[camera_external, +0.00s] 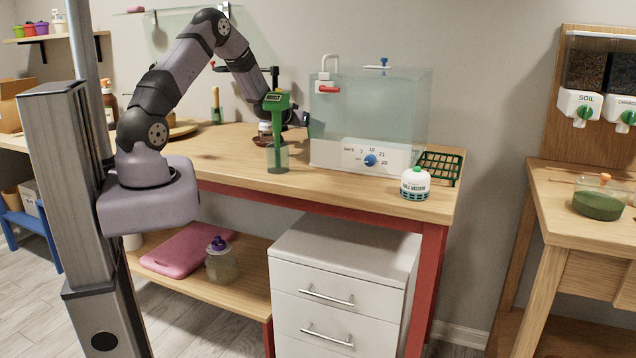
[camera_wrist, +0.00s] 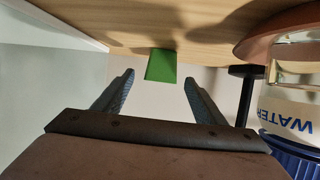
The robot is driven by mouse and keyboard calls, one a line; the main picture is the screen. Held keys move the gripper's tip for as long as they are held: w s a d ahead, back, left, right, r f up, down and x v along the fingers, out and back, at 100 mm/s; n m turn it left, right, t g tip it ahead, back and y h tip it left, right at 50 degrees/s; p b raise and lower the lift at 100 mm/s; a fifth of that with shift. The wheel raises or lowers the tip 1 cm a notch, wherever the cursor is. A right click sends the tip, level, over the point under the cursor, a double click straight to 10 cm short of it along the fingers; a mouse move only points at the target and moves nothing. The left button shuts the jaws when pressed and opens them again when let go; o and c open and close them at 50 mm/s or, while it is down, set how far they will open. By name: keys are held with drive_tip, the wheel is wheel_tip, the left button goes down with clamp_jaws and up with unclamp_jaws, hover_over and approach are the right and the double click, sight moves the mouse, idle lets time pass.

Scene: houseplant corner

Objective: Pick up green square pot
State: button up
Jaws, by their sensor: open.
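A green block-like shape (camera_wrist: 162,65), which looks like the green square pot, stands on the wooden surface in the wrist view. It lies ahead of my gripper (camera_wrist: 159,78), roughly centred between the two fingertips. The fingers are apart with nothing between them, and the shape appears beyond their tips. In the external view my gripper (camera_external: 303,119) is low over the table, left of the clear tank, partly behind a green moisture meter. I cannot make out the pot in that view; it may be hidden behind the meter or the tank.
The moisture meter (camera_external: 277,103) stands in a clear cup (camera_external: 279,160) at the table's front edge. The clear tank (camera_external: 400,115) stands close on the right. The wrist view shows a water container (camera_wrist: 297,100) close to the right finger.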

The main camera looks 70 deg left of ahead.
drive_tip(key=shift+p+x, duration=1)
drive_tip(key=shift+x, duration=1.6)
drive_tip(key=shift+s, duration=0.1)
drive_tip(key=c, duration=1.2)
